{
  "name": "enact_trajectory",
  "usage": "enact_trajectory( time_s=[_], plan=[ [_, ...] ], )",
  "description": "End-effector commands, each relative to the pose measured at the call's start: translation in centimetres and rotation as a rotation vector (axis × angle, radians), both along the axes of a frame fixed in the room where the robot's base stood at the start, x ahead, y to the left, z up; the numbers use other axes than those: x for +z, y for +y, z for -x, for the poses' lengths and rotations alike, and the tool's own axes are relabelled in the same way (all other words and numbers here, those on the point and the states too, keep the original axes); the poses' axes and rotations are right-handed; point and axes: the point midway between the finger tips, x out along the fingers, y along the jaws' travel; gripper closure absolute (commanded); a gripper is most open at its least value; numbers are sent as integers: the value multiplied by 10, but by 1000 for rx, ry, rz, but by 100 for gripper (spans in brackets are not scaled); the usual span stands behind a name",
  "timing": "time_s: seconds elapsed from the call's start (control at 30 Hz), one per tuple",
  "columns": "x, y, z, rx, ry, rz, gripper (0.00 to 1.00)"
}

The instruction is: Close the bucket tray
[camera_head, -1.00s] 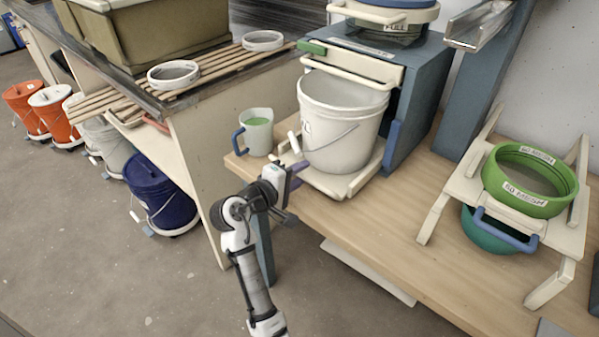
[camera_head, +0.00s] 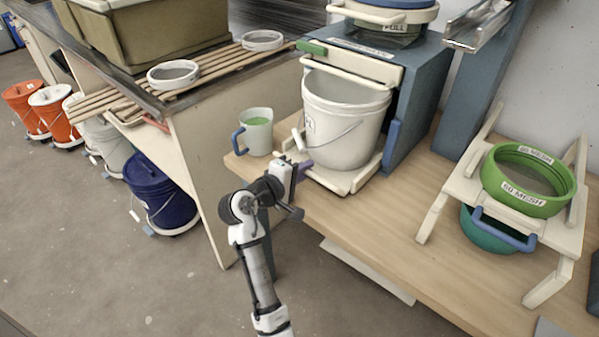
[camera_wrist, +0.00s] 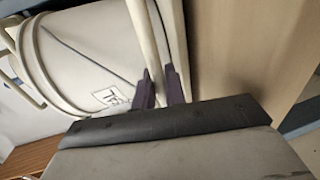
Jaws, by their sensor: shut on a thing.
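The bucket tray (camera_head: 341,186) is a cream sliding board, pulled partly out of the blue-grey cabinet (camera_head: 421,100). A white bucket (camera_head: 340,118) with a wire bail stands upright on it; it also fills the upper left of the wrist view (camera_wrist: 75,60). My gripper (camera_head: 300,167) is at the tray's front left. In the wrist view, its dark fingers (camera_wrist: 160,90) are shut on a cream bar of the tray, the handle (camera_wrist: 152,40). The exact contact is partly hidden by the fingers.
A measuring cup (camera_head: 257,133) with green contents stands left of the tray, close to my gripper. A cream stand (camera_head: 467,185) with a green sieve (camera_head: 529,180) is at the right. The wooden bench (camera_head: 400,225) between them is clear.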

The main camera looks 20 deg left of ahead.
Motion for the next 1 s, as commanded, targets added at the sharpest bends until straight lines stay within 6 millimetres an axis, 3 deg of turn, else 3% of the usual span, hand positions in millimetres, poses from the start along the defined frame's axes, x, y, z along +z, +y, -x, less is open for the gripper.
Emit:
enact_trajectory(
  time_s=[0.3,0.43,0.6,0.87,0.9,1.0],
  plan=[
    [3,-32,-88,-3,-1,0,100],
    [2,-40,-113,0,-3,-1,100],
    [2,-45,-124,2,-2,-1,100],
    [3,-45,-125,3,-6,-2,100],
    [3,-45,-125,3,-6,-2,83],
    [3,-45,-125,2,-6,-2,70]
  ],
)
